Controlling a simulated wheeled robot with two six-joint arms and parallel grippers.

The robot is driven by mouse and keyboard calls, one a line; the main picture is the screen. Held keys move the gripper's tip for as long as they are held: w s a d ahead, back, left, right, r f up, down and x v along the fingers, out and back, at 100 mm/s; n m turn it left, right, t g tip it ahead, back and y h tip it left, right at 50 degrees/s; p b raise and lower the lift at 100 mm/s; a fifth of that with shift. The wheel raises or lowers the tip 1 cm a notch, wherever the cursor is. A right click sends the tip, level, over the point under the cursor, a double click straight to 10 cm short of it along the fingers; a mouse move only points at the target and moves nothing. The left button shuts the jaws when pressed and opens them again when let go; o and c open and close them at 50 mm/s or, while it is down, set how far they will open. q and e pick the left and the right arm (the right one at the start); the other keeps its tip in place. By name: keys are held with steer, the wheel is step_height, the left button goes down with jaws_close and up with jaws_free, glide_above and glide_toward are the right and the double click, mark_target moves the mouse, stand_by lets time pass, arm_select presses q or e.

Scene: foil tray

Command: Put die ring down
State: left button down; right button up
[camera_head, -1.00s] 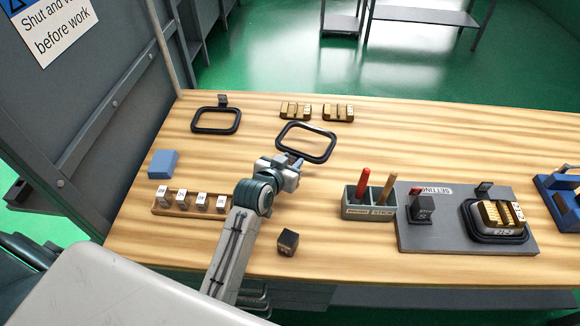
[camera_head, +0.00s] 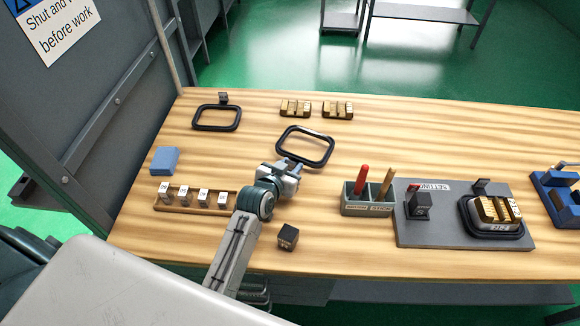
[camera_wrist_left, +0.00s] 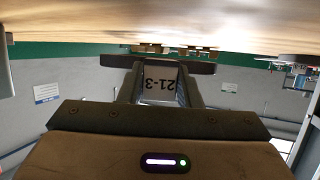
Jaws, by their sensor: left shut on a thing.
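My left gripper (camera_head: 292,167) is shut on the tab of a black rounded-rectangular die ring (camera_head: 309,132). In the left wrist view the ring (camera_wrist_left: 190,67) shows edge-on as a dark bar, with its tab marked 21-3 (camera_wrist_left: 158,84) between the fingers. The ring is over the middle of the wooden table (camera_head: 235,155); I cannot tell whether it touches the wood. A second black ring (camera_head: 238,122) with a small upright tab lies at the back left. My right gripper is not in view.
Brass blocks (camera_head: 295,108) lie behind the held ring. A blue block (camera_head: 164,160) and a wooden rack (camera_head: 170,207) of small tagged blocks are at left. A dark cube (camera_head: 288,237) lies in front. A pen holder (camera_head: 355,202) and grey setting plate (camera_head: 425,233) are at right.

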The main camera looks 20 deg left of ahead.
arm_select(q)
steer(key=c, duration=1)
jaws_free()
steer(key=shift+s+f, duration=0.3)
steer(key=shift+f, duration=0.6)
steer(key=shift+c, duration=0.2)
steer(key=shift+w+r, duration=0.15)
steer(key=shift+r, duration=0.35)
steer(key=shift+s, duration=0.35)
steer(key=b+v, duration=0.1)
steer(key=v, duration=0.4)
steer(key=r+b+v, duration=0.1)
steer(key=v, duration=0.4)
steer(key=shift+w+a, duration=0.1)
steer(key=shift+w, duration=0.15)
steer(key=shift+s+a+r, duration=0.1)
steer(key=shift+s+r, duration=0.3)
steer(key=shift+s, duration=0.2)
